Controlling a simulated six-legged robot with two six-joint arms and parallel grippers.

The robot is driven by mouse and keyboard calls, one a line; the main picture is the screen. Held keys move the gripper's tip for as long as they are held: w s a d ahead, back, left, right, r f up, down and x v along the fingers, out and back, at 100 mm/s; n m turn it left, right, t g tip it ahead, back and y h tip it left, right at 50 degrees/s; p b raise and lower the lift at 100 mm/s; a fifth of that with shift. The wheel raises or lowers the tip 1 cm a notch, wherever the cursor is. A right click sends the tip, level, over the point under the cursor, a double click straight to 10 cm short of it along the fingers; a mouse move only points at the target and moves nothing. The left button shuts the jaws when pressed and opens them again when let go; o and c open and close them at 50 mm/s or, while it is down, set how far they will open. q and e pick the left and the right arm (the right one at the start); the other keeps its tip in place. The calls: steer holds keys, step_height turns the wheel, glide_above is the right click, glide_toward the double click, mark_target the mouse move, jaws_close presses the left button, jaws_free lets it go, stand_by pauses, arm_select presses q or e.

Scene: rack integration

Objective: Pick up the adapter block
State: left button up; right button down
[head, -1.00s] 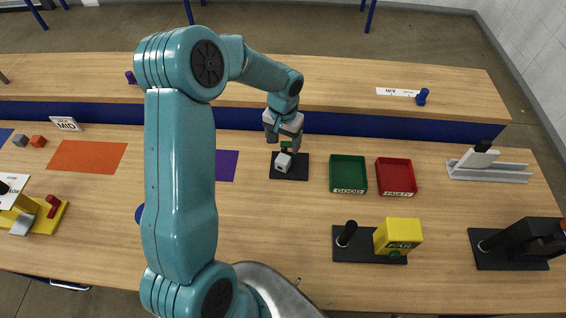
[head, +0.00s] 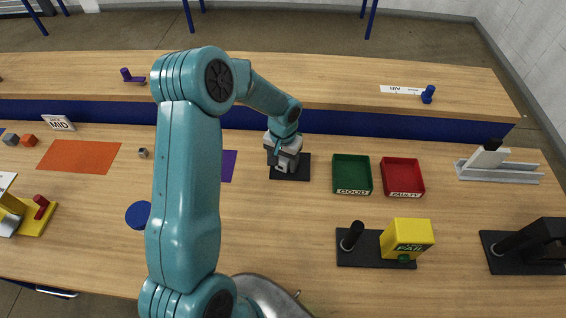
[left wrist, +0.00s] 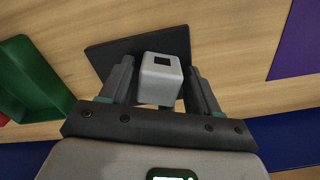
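The adapter block, a light grey block with a small dark square recess (left wrist: 160,80), stands on a dark square pad (left wrist: 112,60) in the left wrist view. In the head view the pad (head: 300,172) shows on the front table, and the block (head: 282,167) is mostly hidden by my gripper. My left gripper (head: 284,160) is down over the block. In the left wrist view its two fingers (left wrist: 160,70) stand on either side of the block, open, with narrow gaps. My right gripper is not in view.
A green GOOD bin (head: 352,174) and a red FAULTY bin (head: 402,176) stand right of the pad. A yellow block on a dark fixture (head: 407,238) is nearer. A purple mat (head: 229,166) lies left of the pad. Bare wood lies in front of the pad.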

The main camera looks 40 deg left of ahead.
arm_select(q)
steer(key=c, duration=0.5)
steer(key=shift+w, duration=0.15)
steer(key=shift+c, duration=1)
